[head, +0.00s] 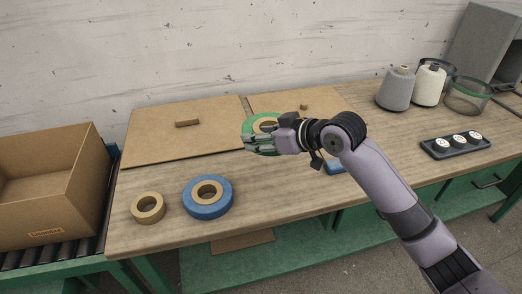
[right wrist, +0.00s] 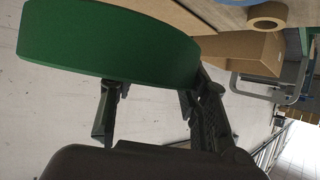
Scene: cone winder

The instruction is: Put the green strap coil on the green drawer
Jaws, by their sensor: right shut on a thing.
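The green strap coil (head: 249,126), with a tan core, is held tilted above the workbench by my right gripper (head: 258,142). In the right wrist view the coil (right wrist: 110,45) fills the upper left, with the dark fingers of the gripper (right wrist: 150,105) closed on its lower edge. Part of the coil is hidden behind the gripper in the head view. Green drawer fronts (head: 490,181) with dark handles show under the bench's right part; which is the task's drawer I cannot tell. My left gripper is out of view.
A blue coil (head: 219,207) and a tan tape roll (head: 136,208) lie at the front left of the bench. Cardboard boards (head: 160,142) lie behind them. A carton (head: 45,205) stands left. Yarn cones (head: 396,90) and a black tray (head: 438,150) are right.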

